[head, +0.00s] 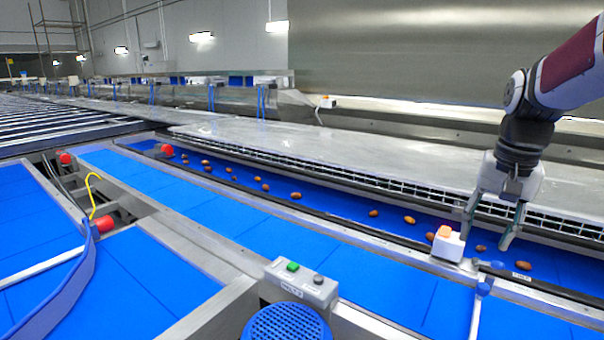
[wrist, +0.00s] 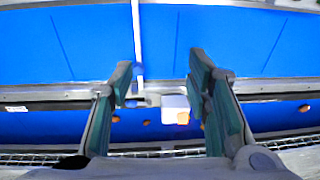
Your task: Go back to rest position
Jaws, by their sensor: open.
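My gripper (head: 487,232) hangs at the right of the head view, fingers pointing down over the narrow blue belt (head: 335,210). Its two fingers are apart and nothing is between them. In the wrist view the open fingers (wrist: 163,85) show with a gap between their tips. Several brown dates (head: 410,219) lie spread along the narrow belt, one of them (head: 481,248) close to the fingers. A white box with an orange top (head: 447,243) stands on the belt's metal edge just left of the fingers; it also shows in the wrist view (wrist: 175,108).
A control box with a green button (head: 301,280) stands at the front, above a round blue object (head: 286,322). Wide blue belts (head: 235,222) run alongside. Red round parts (head: 104,224) sit at the left. A metal counter (head: 330,150) lies behind the narrow belt.

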